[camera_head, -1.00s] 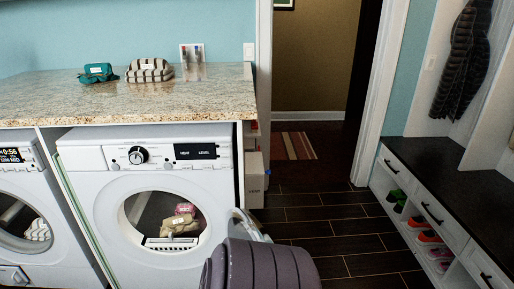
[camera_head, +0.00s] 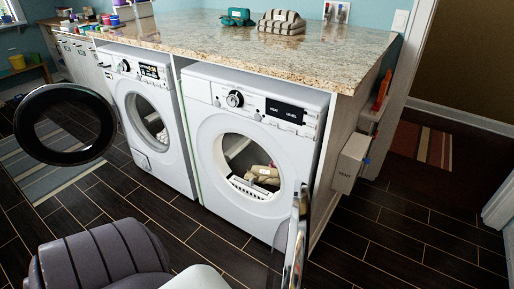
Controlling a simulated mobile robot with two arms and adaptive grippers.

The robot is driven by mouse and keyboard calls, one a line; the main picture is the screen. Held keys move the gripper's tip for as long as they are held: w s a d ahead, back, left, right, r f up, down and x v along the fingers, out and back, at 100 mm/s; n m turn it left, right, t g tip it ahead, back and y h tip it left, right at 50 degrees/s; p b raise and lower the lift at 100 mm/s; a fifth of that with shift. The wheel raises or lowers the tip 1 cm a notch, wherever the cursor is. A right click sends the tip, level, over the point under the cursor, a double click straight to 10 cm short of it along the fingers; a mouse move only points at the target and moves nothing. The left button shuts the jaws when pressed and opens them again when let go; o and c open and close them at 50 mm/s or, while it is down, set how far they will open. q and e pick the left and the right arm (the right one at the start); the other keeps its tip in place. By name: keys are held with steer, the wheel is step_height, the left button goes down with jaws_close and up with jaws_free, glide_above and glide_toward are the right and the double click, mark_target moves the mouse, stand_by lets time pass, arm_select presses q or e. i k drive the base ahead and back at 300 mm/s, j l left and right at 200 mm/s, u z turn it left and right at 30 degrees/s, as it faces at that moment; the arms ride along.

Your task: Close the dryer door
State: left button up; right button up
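The dryer (camera_head: 207,127) is the right-hand white machine, with a dark "HEAT LEVEL" panel and a round knob. Its round door (camera_head: 298,240) stands open, hinged on the right side, and shows nearly edge-on with a chrome rim. The drum opening is uncovered; a tan cloth (camera_head: 264,175) lies inside by a white slotted part. Grey ribbed and white parts of my arm show at the lower left and bottom, apart from the door in the picture. Neither of my grippers is in view.
The washer (camera_head: 152,150) stands left of the dryer, its round door (camera_head: 65,125) open to the left. A granite counter (camera_head: 230,45) covers both machines. A white box (camera_head: 350,163) sits right of the dryer. Dark tiled floor (camera_head: 390,240) is clear at the right front.

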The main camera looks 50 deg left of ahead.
mark_target(294, 268)
steer(key=i+l+u, duration=0.2)
steer(key=u, duration=0.3)
steer(key=i+l+u, duration=0.15)
steer(key=l+u, duration=0.15)
steer(key=u, duration=0.15)
steer(key=i+l+u, duration=0.1)
steer(key=l+u, duration=0.2)
steer(key=u, duration=0.2)
steer(key=l+u, duration=0.35)
steer(key=u, duration=0.15)
